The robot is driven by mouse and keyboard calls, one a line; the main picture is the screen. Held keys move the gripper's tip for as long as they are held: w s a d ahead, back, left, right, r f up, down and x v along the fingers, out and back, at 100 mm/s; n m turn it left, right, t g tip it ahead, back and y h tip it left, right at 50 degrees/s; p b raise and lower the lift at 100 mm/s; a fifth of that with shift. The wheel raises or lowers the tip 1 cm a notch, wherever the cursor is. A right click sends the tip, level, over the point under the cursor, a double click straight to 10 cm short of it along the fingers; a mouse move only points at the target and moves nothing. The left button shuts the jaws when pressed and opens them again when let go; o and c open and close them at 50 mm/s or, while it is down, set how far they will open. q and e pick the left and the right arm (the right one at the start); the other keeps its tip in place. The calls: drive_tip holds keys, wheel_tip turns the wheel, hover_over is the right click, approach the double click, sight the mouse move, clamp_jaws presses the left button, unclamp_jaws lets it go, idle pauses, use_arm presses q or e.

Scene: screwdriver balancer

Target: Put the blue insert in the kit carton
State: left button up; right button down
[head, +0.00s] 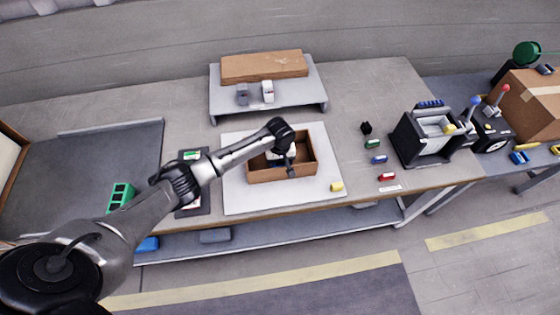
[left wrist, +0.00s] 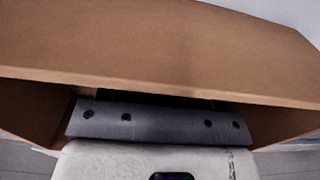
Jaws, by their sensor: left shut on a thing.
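The open brown kit carton (head: 253,175) stands on a pale board in the middle of the bench. My left gripper (head: 291,171) reaches down into it from above. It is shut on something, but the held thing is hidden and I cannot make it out. In the left wrist view, carton walls (left wrist: 160,45) surround a dark grey bar of my gripper (left wrist: 165,122). A small blue piece (head: 379,159), which looks like a blue insert, lies on the bench right of the board, apart from the gripper. My right gripper is not in view.
Green (head: 373,143), red (head: 387,177) and black (head: 366,127) pieces lie near the blue one; a yellow piece (head: 337,186) sits at the board's right edge. A raised shelf (head: 300,99) stands behind the carton. A dark fixture (head: 410,141) stands to the right.

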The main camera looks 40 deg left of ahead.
use_arm(q)
drive_tip(key=shift+f, duration=0.15)
drive_tip(key=o, duration=0.9)
wheel_tip(320, 180, up, 11)
drive_tip(key=shift+f+p, duration=0.1)
drive_tip(key=shift+p, duration=1.15)
drive_tip(key=shift+r, duration=0.7)
